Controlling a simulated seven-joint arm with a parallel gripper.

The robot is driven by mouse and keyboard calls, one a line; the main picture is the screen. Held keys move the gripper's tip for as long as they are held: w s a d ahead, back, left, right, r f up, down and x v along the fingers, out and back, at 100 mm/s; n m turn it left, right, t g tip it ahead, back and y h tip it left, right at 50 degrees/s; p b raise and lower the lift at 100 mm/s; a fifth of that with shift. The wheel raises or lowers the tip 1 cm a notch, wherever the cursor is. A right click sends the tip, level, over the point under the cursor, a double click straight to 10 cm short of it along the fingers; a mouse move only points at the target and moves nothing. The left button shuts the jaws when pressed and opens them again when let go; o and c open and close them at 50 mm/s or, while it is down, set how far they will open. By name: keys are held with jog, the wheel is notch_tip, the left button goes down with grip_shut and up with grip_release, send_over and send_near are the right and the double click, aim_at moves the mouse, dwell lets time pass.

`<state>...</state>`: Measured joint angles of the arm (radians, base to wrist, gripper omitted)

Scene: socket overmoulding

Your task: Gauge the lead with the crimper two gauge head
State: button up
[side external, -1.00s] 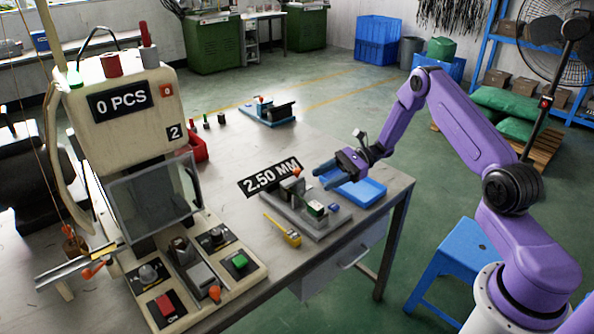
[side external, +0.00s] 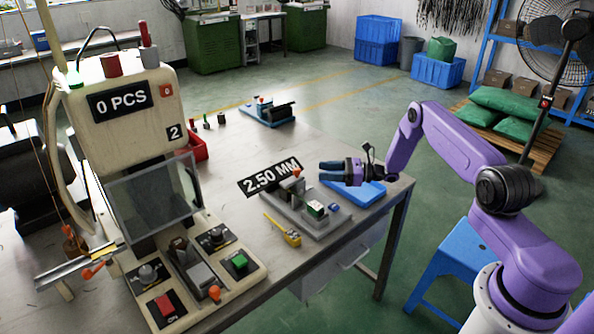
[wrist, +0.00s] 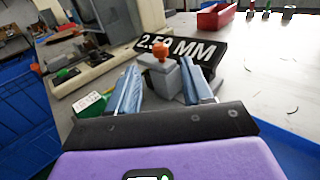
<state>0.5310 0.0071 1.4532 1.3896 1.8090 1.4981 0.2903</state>
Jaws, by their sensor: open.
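The gauge fixture (side external: 308,217) is a grey plate with blocks and a "2.50 MM" sign (side external: 269,177) behind it. A grey block with an orange knob (wrist: 160,52), seemingly the gauge head, stands on it. My gripper (side external: 323,172) is open, level, just right of that block in the side view. In the wrist view the block lies between and beyond the blue fingers (wrist: 159,66); I cannot tell whether they touch it. The cream machine labelled 2 (side external: 125,125) stands at left, its display reading 0 PCS. I cannot make out a lead for certain.
A blue tray (side external: 368,192) lies under my gripper at the table's right edge. A yellow tool (side external: 284,232) lies before the fixture. A red bin (side external: 193,147) and another blue-based fixture (side external: 266,112) stand farther back.

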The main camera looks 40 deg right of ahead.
aim_at(297, 169)
jog(key=x, duration=0.9)
jog(key=shift+w+a, duration=0.25)
grip_shut()
jog(key=shift+d, duration=2.45)
